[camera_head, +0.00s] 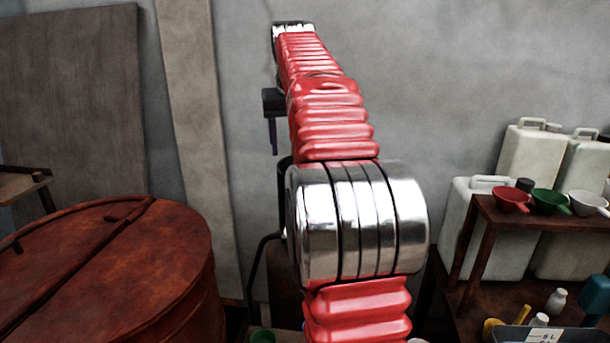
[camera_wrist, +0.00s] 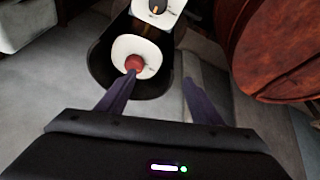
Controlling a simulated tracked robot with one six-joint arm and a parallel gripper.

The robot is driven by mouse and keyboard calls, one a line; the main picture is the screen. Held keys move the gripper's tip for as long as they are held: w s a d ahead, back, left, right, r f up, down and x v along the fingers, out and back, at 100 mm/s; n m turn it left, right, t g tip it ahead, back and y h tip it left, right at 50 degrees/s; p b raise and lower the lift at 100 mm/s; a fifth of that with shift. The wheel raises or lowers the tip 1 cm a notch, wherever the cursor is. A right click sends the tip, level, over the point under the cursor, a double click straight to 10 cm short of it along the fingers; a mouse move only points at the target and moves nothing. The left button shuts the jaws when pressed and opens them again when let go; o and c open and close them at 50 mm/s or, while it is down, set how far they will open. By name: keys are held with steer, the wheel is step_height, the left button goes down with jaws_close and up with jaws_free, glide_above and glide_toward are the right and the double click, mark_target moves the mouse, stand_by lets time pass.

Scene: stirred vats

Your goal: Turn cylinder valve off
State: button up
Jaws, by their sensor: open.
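In the wrist view, a small red-brown knob (camera_wrist: 134,63) sits at the middle of a round white top (camera_wrist: 150,52). I take this knob for the cylinder valve. A dark round-fronted holder (camera_wrist: 101,70) surrounds the white top. My gripper (camera_wrist: 160,77) is open, with dark fingers spread apart and nothing between them. The left fingertip overlaps the lower edge of the knob in the picture; I cannot tell whether they touch. The right fingertip is well to the right of the knob. In the head view, part of my gripper (camera_head: 273,130) shows beside my arm; the knob is hidden there.
A white panel with a black dial (camera_wrist: 157,7) is just beyond the round top. A large rust-red vat (camera_wrist: 270,50) stands to the right; it shows at left in the head view (camera_head: 120,260). A shelf (camera_head: 484,207) with funnels and white canisters (camera_head: 530,155) is at right.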

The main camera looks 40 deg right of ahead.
steer(key=d+m, duration=0.1)
steer(key=d, duration=0.6)
steer(key=shift+s+f+h, duration=0.2)
steer(key=shift+h, duration=0.1)
steer(key=shift+d, duration=0.1)
steer(key=x, duration=1.3)
steer(key=shift+s+f, duration=0.15)
steer(key=shift+f, duration=0.3)
steer(key=c, duration=1.1)
steer(key=shift+o, duration=0.2)
steer(key=shift+d, duration=0.1)
